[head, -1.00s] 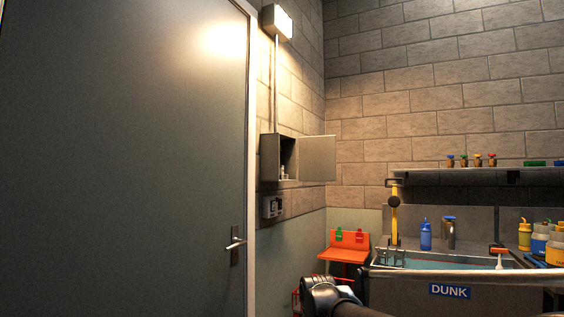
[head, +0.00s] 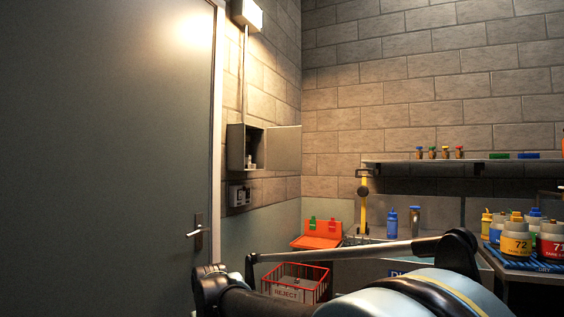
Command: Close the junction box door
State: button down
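The junction box (head: 237,148) is a grey metal box on the block wall, right of the large door. Its door (head: 284,148) stands open, swung out to the right. Small light-coloured parts (head: 252,161) show inside the box. My arm crosses the lower part of the head view, below and in front of the box and apart from it. I cannot pick out my gripper's fingertips, so whether it is open or shut does not show.
A large grey door (head: 105,150) with a handle (head: 199,232) fills the left. A switch unit (head: 239,195) is below the box. A red REJECT basket (head: 296,284) and orange stand (head: 320,238) are low in the middle. Bottles (head: 516,240) stand on a bench at right.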

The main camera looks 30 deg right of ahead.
aim_at(284, 143)
jog(key=u, duration=0.15)
jog(key=i, duration=0.3)
jog(key=z, duration=1.35)
